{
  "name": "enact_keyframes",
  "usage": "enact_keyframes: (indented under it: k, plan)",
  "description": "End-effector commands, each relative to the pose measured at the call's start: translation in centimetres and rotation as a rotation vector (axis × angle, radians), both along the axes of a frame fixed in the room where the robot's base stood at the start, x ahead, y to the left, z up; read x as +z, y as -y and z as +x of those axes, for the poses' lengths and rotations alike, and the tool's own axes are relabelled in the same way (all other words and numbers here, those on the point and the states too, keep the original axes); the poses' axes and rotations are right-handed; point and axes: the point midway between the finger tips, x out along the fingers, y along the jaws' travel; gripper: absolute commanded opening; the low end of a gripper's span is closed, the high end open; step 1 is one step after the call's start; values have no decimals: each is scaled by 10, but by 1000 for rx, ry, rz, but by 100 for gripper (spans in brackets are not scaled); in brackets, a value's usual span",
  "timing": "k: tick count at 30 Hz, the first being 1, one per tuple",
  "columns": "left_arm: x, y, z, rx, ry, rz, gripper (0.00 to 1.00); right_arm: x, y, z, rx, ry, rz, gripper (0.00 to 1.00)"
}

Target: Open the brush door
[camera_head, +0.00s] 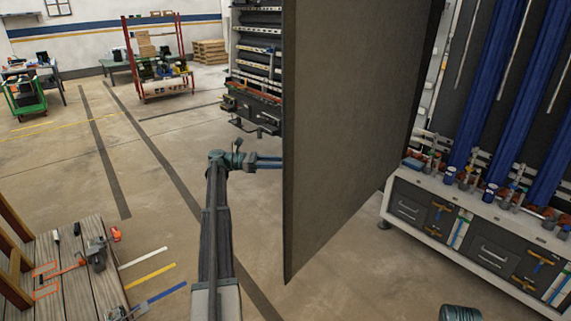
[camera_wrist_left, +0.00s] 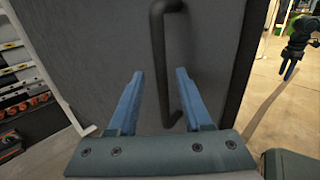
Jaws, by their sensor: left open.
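The brush door (camera_head: 350,120) is a large dark grey panel. It stands upright in the middle of the head view and swings out from the machine. My left gripper (camera_head: 280,162) reaches the door's left side, and the door's edge hides what lies beyond its fingertips. In the left wrist view a dark vertical bar handle (camera_wrist_left: 158,45) stands on the grey door face. My left gripper (camera_wrist_left: 160,78) is open there, with one blue finger on each side of the handle. Contact cannot be told. A dark arm with bluish fingers at upper right appears to be my right gripper (camera_wrist_left: 292,65).
A cabinet with blue brushes (camera_head: 490,90) and a tool counter (camera_head: 480,200) stands at right. A tool rack (camera_head: 257,60) stands behind the door. A wooden pallet table (camera_head: 65,270) is at lower left. The floor between is mostly clear.

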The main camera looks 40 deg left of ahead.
Motion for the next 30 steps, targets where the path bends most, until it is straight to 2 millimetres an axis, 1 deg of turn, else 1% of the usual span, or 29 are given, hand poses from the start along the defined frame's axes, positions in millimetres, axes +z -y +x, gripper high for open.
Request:
enact_keyframes:
  k: [1,6,12,15,20,29,30]
  plan:
    - [0,-12,-6,2,0,0,50,0,0,0,0,0,0,50]
    - [0,-45,-26,3,0,0,50,0,0,0,0,0,0,50]
    - [0,-75,-46,1,1,-1,50,0,0,0,0,0,0,50]
    - [0,-84,-53,1,1,-1,50,0,0,0,0,0,0,50]
    - [0,-92,-59,0,1,-1,50,0,0,0,0,0,0,50]
    - [0,-93,-60,-1,1,-1,50,0,0,0,0,0,0,50]
    - [0,-93,-60,0,1,-1,46,0,0,0,0,0,0,50]
